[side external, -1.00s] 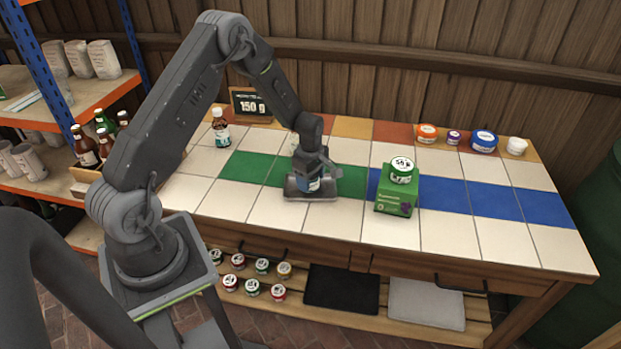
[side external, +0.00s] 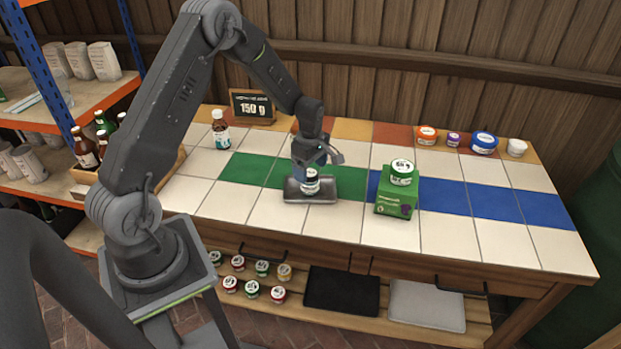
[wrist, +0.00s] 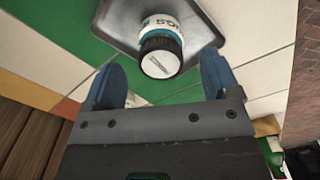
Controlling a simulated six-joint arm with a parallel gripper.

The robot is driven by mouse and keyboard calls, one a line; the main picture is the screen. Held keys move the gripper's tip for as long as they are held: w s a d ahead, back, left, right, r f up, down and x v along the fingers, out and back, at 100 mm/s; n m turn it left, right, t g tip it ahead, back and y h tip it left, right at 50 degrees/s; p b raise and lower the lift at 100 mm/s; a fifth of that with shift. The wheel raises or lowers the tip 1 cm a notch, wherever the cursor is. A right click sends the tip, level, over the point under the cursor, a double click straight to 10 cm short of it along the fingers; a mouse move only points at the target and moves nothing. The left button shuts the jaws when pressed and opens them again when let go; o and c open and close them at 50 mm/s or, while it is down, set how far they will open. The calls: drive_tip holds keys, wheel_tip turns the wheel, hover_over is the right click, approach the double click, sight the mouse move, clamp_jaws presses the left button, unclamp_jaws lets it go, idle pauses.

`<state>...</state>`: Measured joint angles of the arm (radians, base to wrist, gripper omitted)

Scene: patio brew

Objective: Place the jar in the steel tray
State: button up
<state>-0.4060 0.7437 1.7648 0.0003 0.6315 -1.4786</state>
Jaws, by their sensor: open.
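The jar (side external: 311,184), white-labelled with a dark lid, stands upright in the steel tray (side external: 327,196) on the green tile strip. In the wrist view the jar (wrist: 161,55) shows its lid toward me, inside the grey tray (wrist: 205,33). My gripper (side external: 315,163) is just above the jar. In the wrist view its blue fingers (wrist: 162,80) are spread apart, clear of the jar on both sides, and hold nothing.
A brown bottle (side external: 221,130) and a "150 g" sign (side external: 253,107) are at the back left. Several tubs (side external: 484,142) line the back right. Blue and white tiles at right are clear.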

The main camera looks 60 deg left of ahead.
sight(310, 173)
wheel_tip(310, 173, up, 7)
drive_tip(key=shift+f, duration=0.1)
drive_tip(key=s+d+r+m+t, duration=0.1)
drive_tip(key=s+d+r+m, duration=0.3)
drive_tip(key=r, duration=0.3)
drive_tip(key=s+d+r+m+t, duration=0.1)
drive_tip(key=s+d+r+m, duration=0.2)
drive_tip(key=d+r+m, duration=0.4)
drive_tip(key=s+d+r+m+t, duration=0.1)
drive_tip(key=s+d+r+m, duration=0.2)
drive_tip(key=s+m, duration=0.2)
drive_tip(key=s+d+r+m+t, duration=0.2)
drive_tip(key=s+d+r+m, duration=0.1)
drive_tip(key=s, duration=0.8)
drive_tip(key=d+m, duration=0.1)
drive_tip(key=m, duration=0.1)
drive_tip(key=shift+m+t, duration=0.3)
